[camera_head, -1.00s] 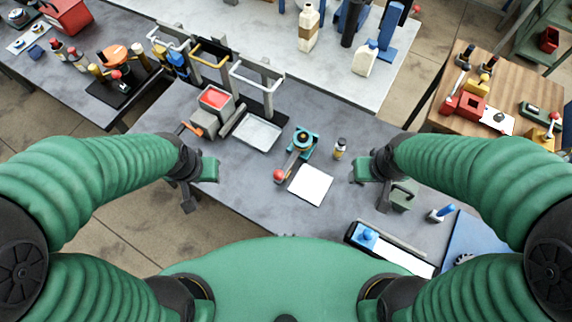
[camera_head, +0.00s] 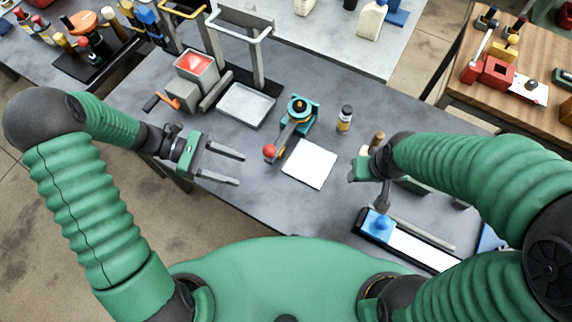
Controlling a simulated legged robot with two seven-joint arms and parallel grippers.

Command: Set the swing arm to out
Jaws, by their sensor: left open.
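The swing arm is a grey bar (camera_head: 284,136) with a red ball knob (camera_head: 270,151) at its near end. It runs from a teal base (camera_head: 302,113) with a dark and brass pivot on top, and points toward me and to the left. My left gripper (camera_head: 241,168) is open and empty, its two fingers pointing right, a short way left of the red knob and apart from it. My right gripper (camera_head: 384,206) hangs at the right, near a blue-topped device; its finger gap is not clear.
A white sheet (camera_head: 310,163) lies right of the knob. A small bottle (camera_head: 345,119) stands right of the base. A metal tray (camera_head: 247,104) and a heater-like box with a red top (camera_head: 195,67) stand behind left.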

